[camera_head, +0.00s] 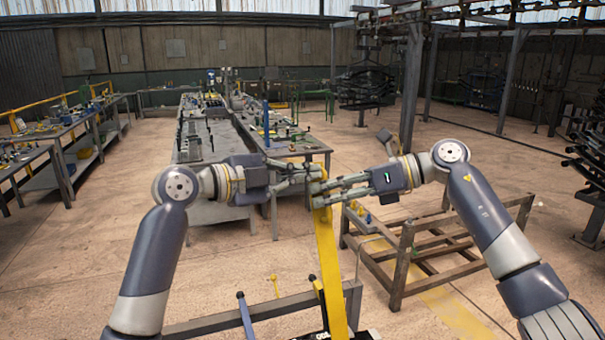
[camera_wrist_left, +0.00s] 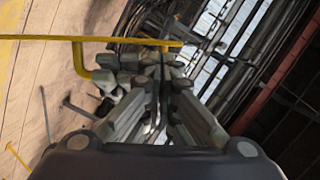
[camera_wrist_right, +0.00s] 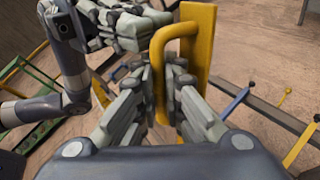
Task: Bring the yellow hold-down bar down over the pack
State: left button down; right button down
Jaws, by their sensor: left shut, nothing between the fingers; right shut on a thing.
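The yellow hold-down bar (camera_head: 330,265) stands raised and steep in front of me, its lower end at the rack frame (camera_head: 250,315) at the bottom of the head view. Its bent handle (camera_wrist_right: 160,48) shows in the right wrist view beside the flat bar (camera_wrist_right: 200,70). My right gripper (camera_head: 316,190) is shut on this handle near the bar's top. My left gripper (camera_head: 312,172) is shut and empty, close beside the right fingers and the bar's upper end. In the left wrist view the bar (camera_wrist_left: 100,39) crosses beyond the left fingertips. I cannot make out the pack.
A blue-handled lever (camera_head: 245,315) and a thin yellow lever (camera_head: 275,286) stand at the rack, left of the bar. A brown metal frame (camera_head: 402,265) stands on the floor to the right. Long workbenches (camera_head: 225,150) lie beyond my left arm.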

jog(key=shift+d+r, duration=0.1)
jog(key=shift+r, duration=0.25)
